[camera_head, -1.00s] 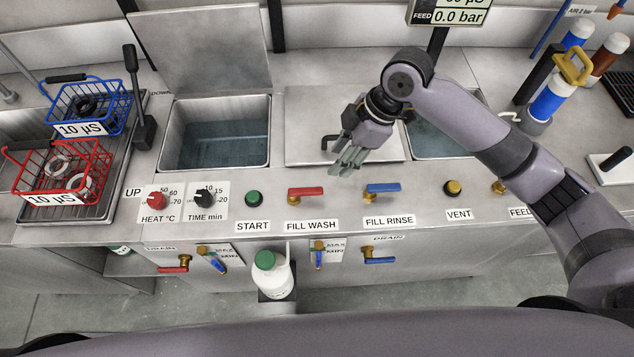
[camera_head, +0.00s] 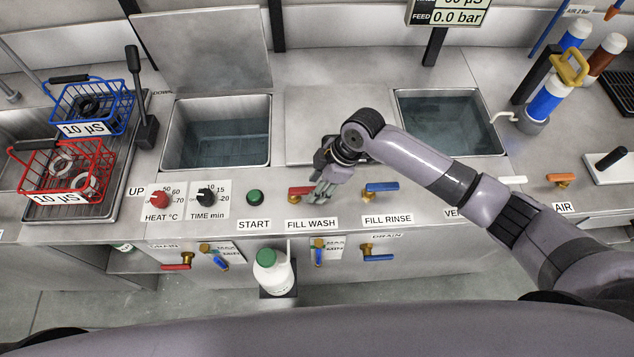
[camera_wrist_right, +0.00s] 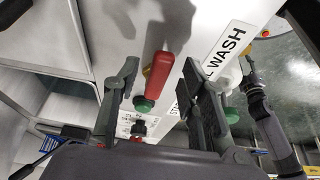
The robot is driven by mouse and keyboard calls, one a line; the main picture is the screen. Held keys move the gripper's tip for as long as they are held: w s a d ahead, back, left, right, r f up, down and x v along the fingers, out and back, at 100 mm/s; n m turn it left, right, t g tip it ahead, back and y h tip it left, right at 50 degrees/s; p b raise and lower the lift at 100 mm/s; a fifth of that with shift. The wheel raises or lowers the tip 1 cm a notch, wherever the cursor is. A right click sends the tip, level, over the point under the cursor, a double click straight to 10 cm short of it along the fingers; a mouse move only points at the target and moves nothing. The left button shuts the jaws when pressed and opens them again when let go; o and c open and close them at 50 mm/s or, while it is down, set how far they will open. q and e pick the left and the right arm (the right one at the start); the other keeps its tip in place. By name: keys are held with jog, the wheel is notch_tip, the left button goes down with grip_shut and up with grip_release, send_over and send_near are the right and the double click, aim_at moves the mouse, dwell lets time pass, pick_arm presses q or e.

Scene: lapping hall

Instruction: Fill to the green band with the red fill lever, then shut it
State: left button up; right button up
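The red fill lever (camera_head: 296,190) sits above the FILL WASH label on the console, its handle partly hidden by my right gripper. My right gripper (camera_head: 322,192) is at the lever's right end. In the right wrist view the red lever (camera_wrist_right: 160,76) shows between the two spread fingers of my right gripper (camera_wrist_right: 160,68), with gaps on both sides. The wash tank (camera_head: 218,135) holds dark water low down. Level gauges (camera_head: 318,252) marked MAX and MIN are on the front; a green band is too small to make out. An arm, seemingly my left, shows in the wrist view, its fingers unclear.
The blue FILL RINSE lever (camera_head: 381,187) is just right of my gripper. The green START button (camera_head: 254,196) is to the left. A white bottle (camera_head: 273,275) with a green cap stands in front below. Red and blue baskets (camera_head: 68,170) stand at the left.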

jog(key=shift+c, duration=0.3)
grip_shut()
dwell(0.5)
